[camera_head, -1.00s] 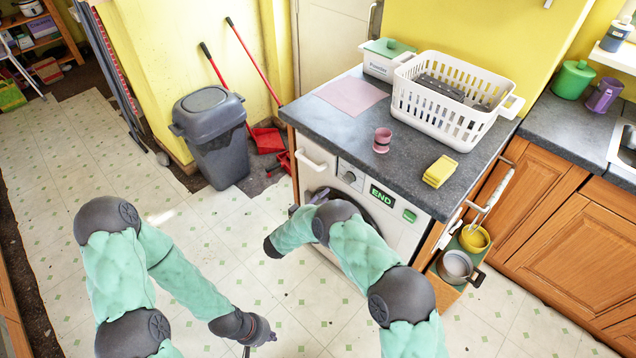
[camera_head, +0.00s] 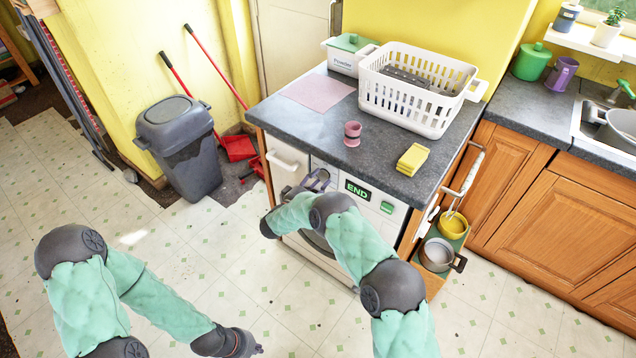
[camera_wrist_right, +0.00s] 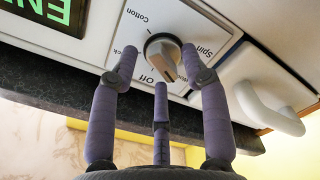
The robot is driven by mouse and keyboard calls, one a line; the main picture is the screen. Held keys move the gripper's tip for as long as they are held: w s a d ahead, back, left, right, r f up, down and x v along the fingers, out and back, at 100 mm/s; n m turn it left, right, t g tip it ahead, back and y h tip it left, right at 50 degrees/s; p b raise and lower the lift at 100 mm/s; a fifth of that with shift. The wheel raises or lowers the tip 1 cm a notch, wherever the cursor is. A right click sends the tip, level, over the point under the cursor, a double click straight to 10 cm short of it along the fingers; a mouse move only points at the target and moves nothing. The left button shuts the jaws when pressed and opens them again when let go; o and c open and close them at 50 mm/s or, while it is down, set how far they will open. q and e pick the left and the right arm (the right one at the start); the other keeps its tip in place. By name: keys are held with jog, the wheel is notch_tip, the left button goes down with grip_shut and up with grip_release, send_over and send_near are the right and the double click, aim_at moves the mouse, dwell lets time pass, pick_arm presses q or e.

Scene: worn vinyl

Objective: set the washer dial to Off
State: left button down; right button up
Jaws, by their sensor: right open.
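The washer (camera_head: 398,212) stands under the dark counter, with a lit END display (camera_head: 357,190) on its front. Its round dial (camera_wrist_right: 163,48) shows in the right wrist view, on a panel with the words Cotton, Spin and Off; another label is partly hidden by a finger. I cannot tell for sure which word the dial points at. My right gripper (camera_wrist_right: 158,66) is open, with its purple fingertips around the dial's edge; contact is unclear. In the head view the right gripper (camera_head: 317,180) covers the dial. My left gripper (camera_head: 250,347) hangs low over the floor, away from the washer.
A white drawer handle (camera_wrist_right: 268,108) sticks out beside the dial panel. A grey bin (camera_head: 185,150) stands left of the washer. The floor in front is clear.

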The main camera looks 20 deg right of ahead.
jog(key=shift+d, duration=0.1)
grip_shut()
jog(key=shift+m, duration=0.3)
jog(key=m+b, duration=0.1)
jog(key=m, duration=0.4)
jog(key=shift+f+m, duration=0.15)
jog(key=shift+m, duration=0.15)
jog(key=m+b, duration=0.1)
jog(key=m, duration=0.4)
jog(key=shift+f, duration=0.1)
jog(key=shift+m+b, duration=0.3)
jog(key=shift+m, duration=0.1)
grip_release()
